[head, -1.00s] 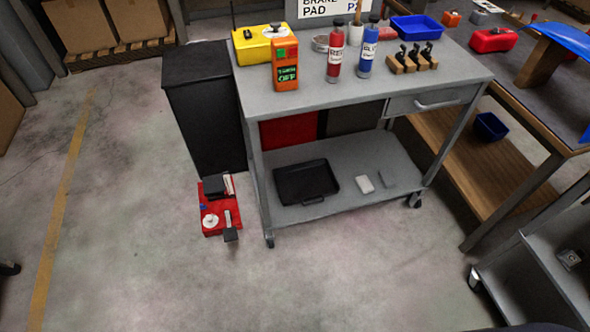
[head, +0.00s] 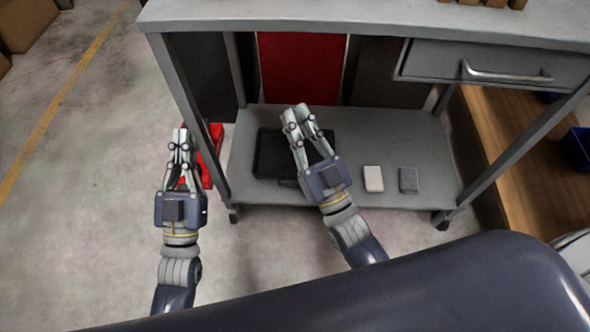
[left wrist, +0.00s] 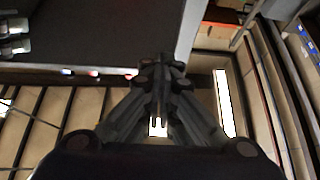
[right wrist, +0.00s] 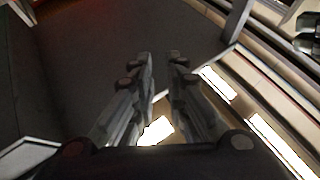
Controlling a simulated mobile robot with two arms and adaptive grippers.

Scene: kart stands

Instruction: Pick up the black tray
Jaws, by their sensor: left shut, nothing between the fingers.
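The black tray (head: 268,158) lies flat on the lower shelf of the grey cart in the head view. My right arm and gripper cover its right part. My right gripper (head: 294,108) appears in front of or above the tray. Its fingers are a little apart with nothing between them, as the right wrist view also shows (right wrist: 160,56). I cannot tell whether it touches the tray. My left gripper (head: 180,132) is left of the cart's front left leg, apart from the tray. Its fingers are together and empty, also in the left wrist view (left wrist: 161,65).
The cart's lower shelf (head: 350,200) also bears a pale block (head: 373,179) and a darker grey block (head: 408,181) right of the tray. The tabletop (head: 350,22) and drawer (head: 500,72) overhang it. A red object (head: 214,150) is on the floor behind my left gripper.

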